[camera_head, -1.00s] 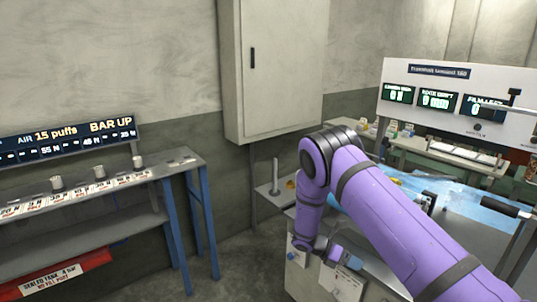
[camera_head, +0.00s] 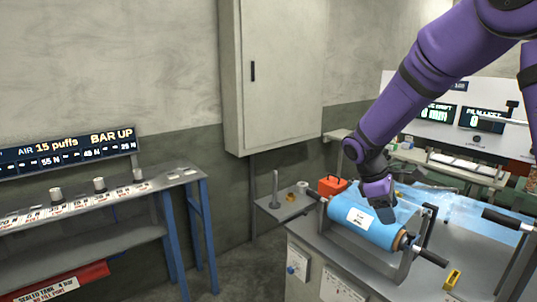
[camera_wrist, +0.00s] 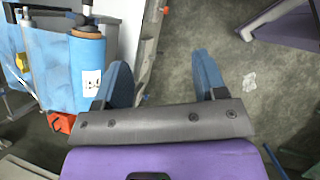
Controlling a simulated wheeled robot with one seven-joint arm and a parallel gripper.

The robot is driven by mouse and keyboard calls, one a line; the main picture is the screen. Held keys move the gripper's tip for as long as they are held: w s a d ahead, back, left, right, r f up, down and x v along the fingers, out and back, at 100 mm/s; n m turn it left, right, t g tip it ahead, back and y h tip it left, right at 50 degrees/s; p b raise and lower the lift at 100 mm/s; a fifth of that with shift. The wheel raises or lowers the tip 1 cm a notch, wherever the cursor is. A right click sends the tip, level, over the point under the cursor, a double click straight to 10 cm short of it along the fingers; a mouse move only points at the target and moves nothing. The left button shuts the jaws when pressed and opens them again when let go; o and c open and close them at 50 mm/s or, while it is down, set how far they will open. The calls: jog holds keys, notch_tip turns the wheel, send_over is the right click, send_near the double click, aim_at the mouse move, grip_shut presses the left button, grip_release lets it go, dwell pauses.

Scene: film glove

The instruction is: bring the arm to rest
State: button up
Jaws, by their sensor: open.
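My arm is purple and reaches in from the upper right of the head view, bent downward. My gripper (camera_head: 385,213) hangs at its end, in front of the blue film roll (camera_head: 362,226) in that view. Whether it touches the roll cannot be told there.
The roll lies in a metal frame on a grey bench (camera_head: 330,245). A red box (camera_head: 332,186) is behind it. A tall grey cabinet (camera_head: 285,75) hangs on the wall. A shelf (camera_head: 100,195) with a lit sign stands at left. Floor between shelf and bench is clear.

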jog(key=s+d+r+m+t+y, duration=0.1)
jog(key=s+r+m+t+y, duration=0.35)
jog(key=s+r, duration=0.75)
jog(key=s+r+m+t, duration=0.2)
jog(key=s+r+m, duration=0.2)
jog(key=s, duration=1.1)
jog(key=shift+s+a+m+t+y, duration=0.3)
jog(key=shift+m+t+y, duration=0.05)
jog(key=shift+m, duration=1.4)
